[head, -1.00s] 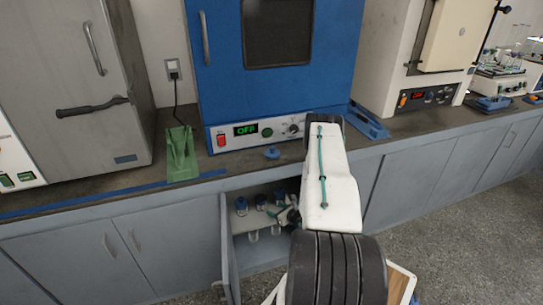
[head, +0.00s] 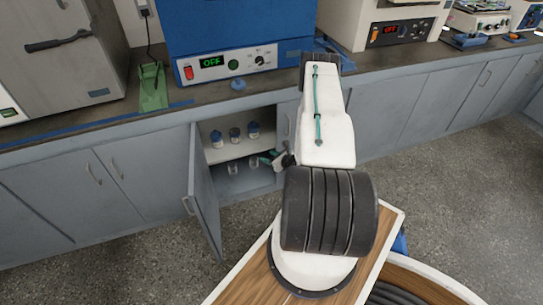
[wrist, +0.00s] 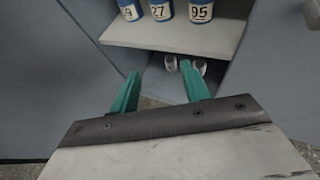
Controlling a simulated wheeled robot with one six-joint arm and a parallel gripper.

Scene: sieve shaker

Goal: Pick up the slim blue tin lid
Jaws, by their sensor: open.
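I cannot tell for sure which thing is the slim blue tin lid. A small blue knobbed piece (head: 238,85) lies on the counter in front of the blue oven. Three jars with blue tops, a left one (head: 217,140), a middle one (head: 235,135) and a right one (head: 253,131), stand on the upper shelf of the open cabinet.
The upper shelf (wrist: 172,36) has a front edge just beyond my fingers. Clear glasses (head: 233,169) stand below it. The open cabinet door (head: 205,195) juts out on the left. A green holder (head: 153,88) stands on the counter. The floor at left front is clear.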

